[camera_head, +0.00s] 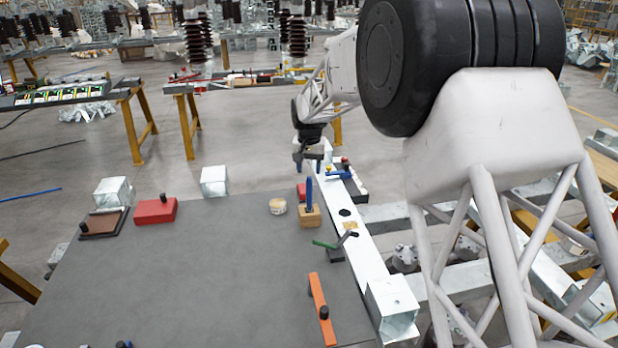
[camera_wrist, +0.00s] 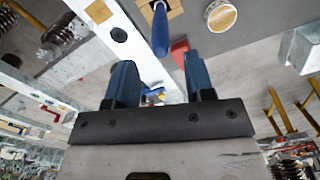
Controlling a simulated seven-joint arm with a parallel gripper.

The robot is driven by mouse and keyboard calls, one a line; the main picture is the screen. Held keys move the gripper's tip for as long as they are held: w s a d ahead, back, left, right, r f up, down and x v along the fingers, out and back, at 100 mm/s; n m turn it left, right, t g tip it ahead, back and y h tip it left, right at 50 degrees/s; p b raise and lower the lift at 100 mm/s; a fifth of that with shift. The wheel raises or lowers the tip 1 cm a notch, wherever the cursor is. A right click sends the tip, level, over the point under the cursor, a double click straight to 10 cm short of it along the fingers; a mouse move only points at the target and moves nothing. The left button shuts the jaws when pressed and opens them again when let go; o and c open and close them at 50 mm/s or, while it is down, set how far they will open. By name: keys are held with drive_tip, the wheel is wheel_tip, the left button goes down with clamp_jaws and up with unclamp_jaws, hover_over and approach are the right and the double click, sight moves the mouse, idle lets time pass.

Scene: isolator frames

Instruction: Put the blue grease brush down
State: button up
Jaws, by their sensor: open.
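The blue grease brush (camera_head: 309,196) stands upright at the table's right edge, its blue handle rising from a tan wooden block (camera_head: 311,218). In the wrist view its blue handle (camera_wrist: 160,32) shows at the top, beyond my fingertips and apart from them. My gripper (camera_head: 308,152) is beyond the brush, over the far end of the white beam. In the wrist view my gripper (camera_wrist: 158,65) has its two blue fingers spread wide. Nothing is held between them; a small blue and yellow item shows in the gap, farther off.
A round cream tin (camera_head: 277,206) and a red block (camera_head: 301,192) stand near the brush. A green-handled tool (camera_head: 325,244) and an orange bar (camera_head: 321,309) lie nearer. The grey table (camera_head: 200,275) is clear in the middle. A metal beam (camera_head: 370,258) runs along its right edge.

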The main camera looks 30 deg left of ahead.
wheel_tip(320, 180, up, 6)
idle(0.4)
drive_tip(key=shift+r, duration=0.1)
idle(0.7)
drive_tip(key=d+r+m, duration=0.1)
drive_tip(key=d+r, duration=0.4)
drive_tip(key=d, duration=0.6)
drive_tip(key=d+r, duration=0.4)
drive_tip(key=d, duration=0.7)
drive_tip(key=s+d+r+m+t, duration=0.15)
drive_tip(key=s+d, duration=0.25)
drive_tip(key=d, duration=0.6)
drive_tip(key=s+d+r, duration=0.3)
drive_tip(key=s+d, duration=0.1)
drive_tip(key=d, duration=0.7)
drive_tip(key=s+d+m, duration=0.2)
drive_tip(key=s+d, duration=1.1)
drive_tip(key=d, duration=0.3)
drive_tip(key=s+d+f, duration=0.3)
drive_tip(key=s+d, duration=0.1)
drive_tip(key=s, duration=0.4)
drive_tip(key=s+d+f+m+t, duration=0.1)
drive_tip(key=s+d+f, duration=0.2)
drive_tip(key=s+d, duration=0.2)
drive_tip(key=s, duration=0.3)
drive_tip(key=shift+s+f, duration=0.25)
drive_tip(key=shift+f, duration=0.15)
